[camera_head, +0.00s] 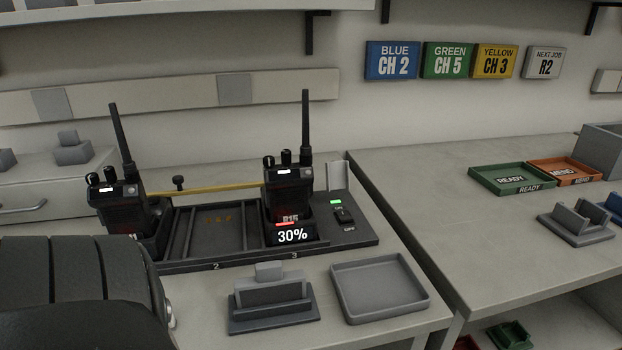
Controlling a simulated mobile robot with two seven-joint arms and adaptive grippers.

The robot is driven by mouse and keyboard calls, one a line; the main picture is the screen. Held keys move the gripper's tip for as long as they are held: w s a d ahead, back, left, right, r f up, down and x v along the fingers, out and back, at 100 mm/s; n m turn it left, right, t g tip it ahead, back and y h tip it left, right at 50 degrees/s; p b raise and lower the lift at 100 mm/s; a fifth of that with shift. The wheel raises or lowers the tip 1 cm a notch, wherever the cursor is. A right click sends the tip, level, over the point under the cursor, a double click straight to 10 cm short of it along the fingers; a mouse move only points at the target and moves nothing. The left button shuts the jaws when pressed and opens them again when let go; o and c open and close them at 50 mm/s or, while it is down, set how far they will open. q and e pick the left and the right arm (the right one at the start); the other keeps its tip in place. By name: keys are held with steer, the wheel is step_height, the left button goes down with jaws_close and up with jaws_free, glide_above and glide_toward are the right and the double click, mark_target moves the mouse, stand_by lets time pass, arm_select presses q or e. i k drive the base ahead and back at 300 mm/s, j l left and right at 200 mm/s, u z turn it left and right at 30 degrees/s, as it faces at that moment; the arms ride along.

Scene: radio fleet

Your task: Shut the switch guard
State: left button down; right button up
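The black charger (362,232) stands on the grey bench. At its right end are a small dark switch (344,216) and a lit green light (336,202). A pale upright plate (338,175), which looks like the switch guard raised open, stands behind the switch. The switch is uncovered. Neither gripper is in view; a black link of my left arm fills the lower left corner.
Radios stand in the charger's left slot (120,207) and right slot (289,190), beside a "30%" display (292,236). A yellow bar (215,188) runs behind. In front are a grey stand (270,300) and an empty tray (380,288).

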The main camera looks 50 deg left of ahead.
mark_target(337, 172)
steer(key=u, duration=2)
